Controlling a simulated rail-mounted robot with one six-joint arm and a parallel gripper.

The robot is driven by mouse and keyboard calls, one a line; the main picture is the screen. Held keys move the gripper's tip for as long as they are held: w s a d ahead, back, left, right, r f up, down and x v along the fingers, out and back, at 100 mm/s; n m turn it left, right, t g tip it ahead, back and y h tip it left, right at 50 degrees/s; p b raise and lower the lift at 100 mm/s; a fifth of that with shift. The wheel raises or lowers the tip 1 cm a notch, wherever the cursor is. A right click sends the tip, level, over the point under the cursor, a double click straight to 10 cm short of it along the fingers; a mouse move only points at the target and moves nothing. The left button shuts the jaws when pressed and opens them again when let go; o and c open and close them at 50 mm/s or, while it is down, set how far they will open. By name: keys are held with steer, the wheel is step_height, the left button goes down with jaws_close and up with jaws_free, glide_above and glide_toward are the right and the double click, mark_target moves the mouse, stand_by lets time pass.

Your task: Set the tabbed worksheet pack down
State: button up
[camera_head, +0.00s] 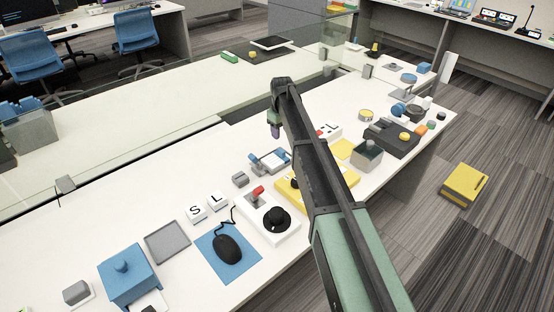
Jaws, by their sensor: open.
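My gripper (275,131) is at the end of my dark arm, pointing down above the white table. It is open, and no object shows in it. Just below it in the picture lies a small item with white and blue faces and grey parts (270,161). I cannot tell whether this is the tabbed worksheet pack or whether the gripper touches it. No tabs can be made out on either.
The table (130,195) holds a blue box (127,276), a grey tray (167,242), a black mouse (229,248) on a blue mat, a joystick panel (268,219) and a yellow panel (338,192). Several small things crowd its right end.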

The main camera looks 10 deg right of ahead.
mark_target(281, 150)
step_height(281, 150, down, 11)
steer(key=b, duration=0.9)
steer(key=shift+w+r+b, duration=0.15)
steer(key=shift+r+b, duration=0.05)
steer(key=shift+b, duration=0.1)
steer(key=shift+r, duration=0.2)
jaws_close()
